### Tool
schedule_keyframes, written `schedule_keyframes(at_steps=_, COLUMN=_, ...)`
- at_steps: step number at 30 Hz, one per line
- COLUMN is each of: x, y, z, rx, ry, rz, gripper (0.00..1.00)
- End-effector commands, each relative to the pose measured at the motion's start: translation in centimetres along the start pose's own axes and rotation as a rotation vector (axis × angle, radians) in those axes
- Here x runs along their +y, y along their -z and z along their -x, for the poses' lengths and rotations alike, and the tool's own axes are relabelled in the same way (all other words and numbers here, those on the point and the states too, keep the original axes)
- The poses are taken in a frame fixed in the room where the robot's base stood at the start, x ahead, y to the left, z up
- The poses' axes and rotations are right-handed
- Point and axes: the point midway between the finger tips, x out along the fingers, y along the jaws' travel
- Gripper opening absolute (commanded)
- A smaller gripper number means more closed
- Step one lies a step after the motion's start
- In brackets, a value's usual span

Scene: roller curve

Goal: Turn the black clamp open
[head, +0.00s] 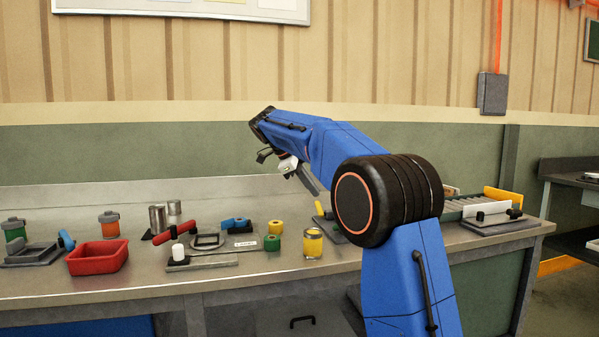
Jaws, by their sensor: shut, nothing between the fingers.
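My gripper (307,180) hangs in the air above the middle of the bench, below the blue wrist, and appears shut and empty. It touches nothing on the bench. No part stands out clearly as the black clamp. A dark, rounded frame (207,240) lies on a light grey plate in the middle of the bench, below and left of my gripper. Small black knobs (515,213) sit on a grey plate at the right end of the bench. My arm hides part of the bench between them.
A red tray (98,258), orange jar (109,224), metal cans (158,219), red roller (175,233), white-topped piece (178,252), yellow jar (313,243) and green roll (271,243) crowd the bench (150,284). A yellow-ended rack (503,199) stands right. The front strip is clear.

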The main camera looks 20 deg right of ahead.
Motion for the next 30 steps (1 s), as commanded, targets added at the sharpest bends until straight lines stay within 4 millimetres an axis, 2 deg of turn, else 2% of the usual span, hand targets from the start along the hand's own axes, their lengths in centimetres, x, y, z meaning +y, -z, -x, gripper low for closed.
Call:
schedule_keyframes(at_steps=9, x=-2.1, y=-1.0, z=3.7, rx=-0.001, ry=0.001, rz=0.000, gripper=0.00)
schedule_keyframes(at_steps=15, x=-2.9, y=-1.3, z=5.2, rx=0.000, ry=0.000, rz=0.000, gripper=0.00)
schedule_keyframes(at_steps=30, x=-3.2, y=-1.4, z=5.8, rx=0.000, ry=-0.001, rz=0.000, gripper=0.00)
